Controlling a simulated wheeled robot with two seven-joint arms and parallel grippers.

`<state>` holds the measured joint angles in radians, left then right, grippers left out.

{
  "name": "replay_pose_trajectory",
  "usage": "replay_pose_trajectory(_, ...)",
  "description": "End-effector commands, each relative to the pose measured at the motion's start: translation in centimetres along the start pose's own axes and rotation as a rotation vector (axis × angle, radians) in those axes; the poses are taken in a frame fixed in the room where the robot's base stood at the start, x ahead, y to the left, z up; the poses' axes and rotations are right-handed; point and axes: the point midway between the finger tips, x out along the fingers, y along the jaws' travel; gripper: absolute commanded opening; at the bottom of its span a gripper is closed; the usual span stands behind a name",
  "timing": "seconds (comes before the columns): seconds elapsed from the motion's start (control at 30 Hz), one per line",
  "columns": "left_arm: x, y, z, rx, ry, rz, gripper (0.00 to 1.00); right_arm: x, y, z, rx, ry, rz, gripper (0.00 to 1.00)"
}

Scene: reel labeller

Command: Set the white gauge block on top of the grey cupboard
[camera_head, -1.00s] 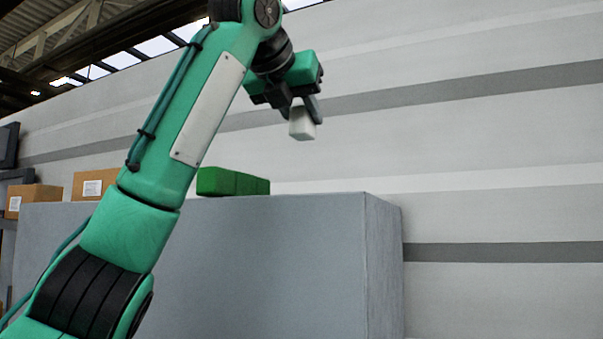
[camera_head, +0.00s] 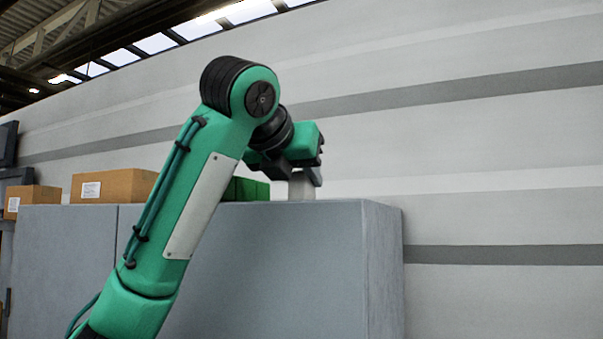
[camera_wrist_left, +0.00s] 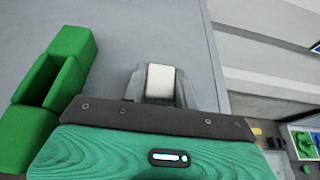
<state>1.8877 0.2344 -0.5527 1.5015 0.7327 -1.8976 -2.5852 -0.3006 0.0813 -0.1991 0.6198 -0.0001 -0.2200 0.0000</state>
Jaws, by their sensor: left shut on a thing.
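The white gauge block (camera_head: 300,188) is between the fingers of my left gripper (camera_head: 303,177), at the top edge of the grey cupboard (camera_head: 290,255) in the head view. The block appears to touch the cupboard top, but its base is hard to see exactly. In the left wrist view the block (camera_wrist_left: 160,82) sits between the two grey fingers (camera_wrist_left: 160,88), with the cupboard top (camera_wrist_left: 130,35) below it. My left gripper is shut on the block. My right gripper is in neither view.
Cardboard boxes (camera_head: 115,186) are further left. The cupboard's right edge is close to the block.

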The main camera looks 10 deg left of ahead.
Motion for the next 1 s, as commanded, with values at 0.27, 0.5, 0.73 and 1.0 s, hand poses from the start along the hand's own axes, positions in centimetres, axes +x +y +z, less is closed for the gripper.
replay_pose_trajectory(0.27,0.1,0.0,-0.3,0.0,0.0,0.0,0.31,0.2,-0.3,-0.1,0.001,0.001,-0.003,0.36)
replay_pose_trajectory(0.5,0.1,0.0,-0.2,0.0,0.0,0.0,0.51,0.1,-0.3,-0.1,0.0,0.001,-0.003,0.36)
replay_pose_trajectory(0.73,-0.2,0.0,0.1,-0.001,-0.001,0.0,0.51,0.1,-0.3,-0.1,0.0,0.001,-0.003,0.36)
replay_pose_trajectory(1.0,-3.8,0.0,-0.3,-0.001,-0.005,0.001,0.51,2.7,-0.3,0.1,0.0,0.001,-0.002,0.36)
